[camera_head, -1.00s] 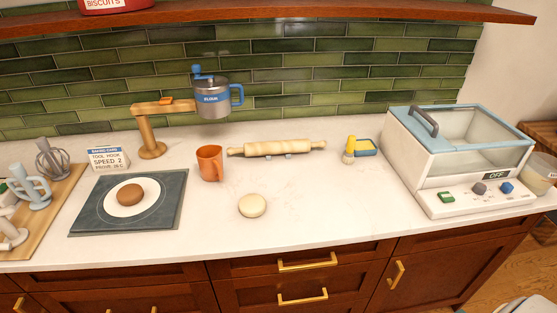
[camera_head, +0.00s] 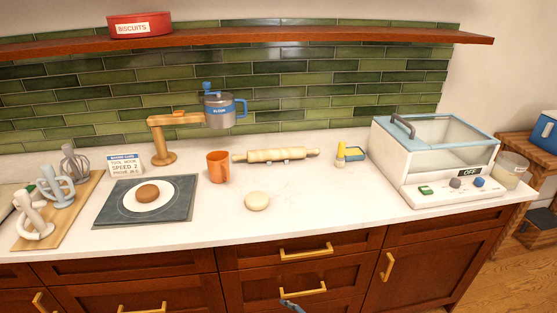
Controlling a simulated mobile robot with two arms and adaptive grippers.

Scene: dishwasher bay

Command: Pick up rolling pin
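The rolling pin (camera_head: 275,155) is pale wood and lies lengthwise left to right on the white counter, near the tiled back wall. Small grey supports show under its front side. Nothing holds it, and no gripper is near it. A small blue-grey part (camera_head: 291,305) pokes in at the bottom edge in front of the drawers. It may be a tip of my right gripper, but too little shows to tell whether it is open or shut. My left gripper is not in view.
An orange mug (camera_head: 218,168) stands just left of the pin, and a yellow-topped bottle (camera_head: 340,155) stands right of it. A dough ball (camera_head: 257,201) lies in front. A glass-lidded machine (camera_head: 437,160) is at right. The counter front-right of the dough is clear.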

